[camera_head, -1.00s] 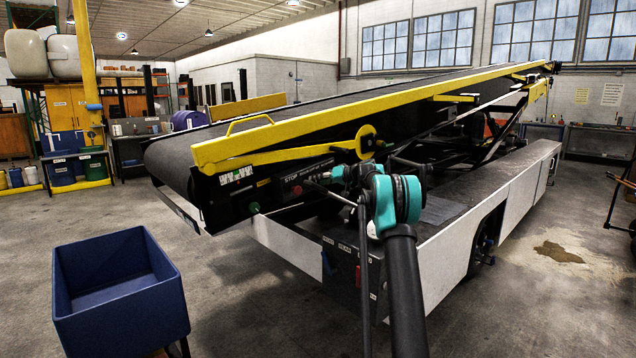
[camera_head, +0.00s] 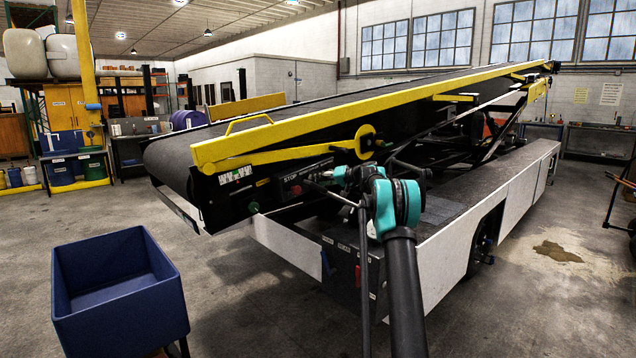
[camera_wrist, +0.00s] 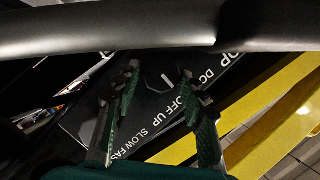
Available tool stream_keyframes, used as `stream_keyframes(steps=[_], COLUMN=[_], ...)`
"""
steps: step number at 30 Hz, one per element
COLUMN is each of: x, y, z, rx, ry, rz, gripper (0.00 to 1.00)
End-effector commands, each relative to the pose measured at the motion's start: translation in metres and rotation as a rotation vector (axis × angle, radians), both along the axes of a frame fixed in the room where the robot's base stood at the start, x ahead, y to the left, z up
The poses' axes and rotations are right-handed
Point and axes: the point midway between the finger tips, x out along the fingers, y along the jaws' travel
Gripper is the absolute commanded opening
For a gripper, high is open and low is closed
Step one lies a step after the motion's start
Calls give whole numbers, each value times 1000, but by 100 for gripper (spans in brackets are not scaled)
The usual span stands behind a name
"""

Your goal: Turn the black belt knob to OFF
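The dark control panel (camera_wrist: 75,122) of the belt loader fills the middle of the wrist view, with white lettering including OFF, UP, SLOW and FAST. A black knob (camera_wrist: 158,82) with a short white mark shows between the fingertips, beside the OFF lettering. Its outline is dark and hard to separate from the panel. My gripper (camera_wrist: 160,88) is open, its two green-padded fingers on either side of the knob with visible gaps; contact cannot be told. In the head view the panel (camera_head: 305,178) sits under the yellow rail; my arm hides the knob there.
A yellow rail (camera_head: 290,137) runs along the belt (camera_head: 180,150) above the panel. A red button (camera_head: 296,190) is on the panel left of my arm. The loader's grey deck (camera_head: 450,208) lies below right. A blue bin (camera_head: 125,310) stands on open floor at the front left.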

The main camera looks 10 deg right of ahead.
Motion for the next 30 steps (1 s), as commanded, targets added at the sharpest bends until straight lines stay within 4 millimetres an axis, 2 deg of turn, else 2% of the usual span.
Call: stream_keyframes(steps=[1,3,14,19,30], x=[0,0,-2,-16,-58], y=[0,0,-4,-21,-76], z=[0,0,1,8,27], rx=[0,0,0,1,0], ry=[0,0,-1,0,-1], rz=[0,0,-1,-1,-2], gripper=[51,58,58,58,58])
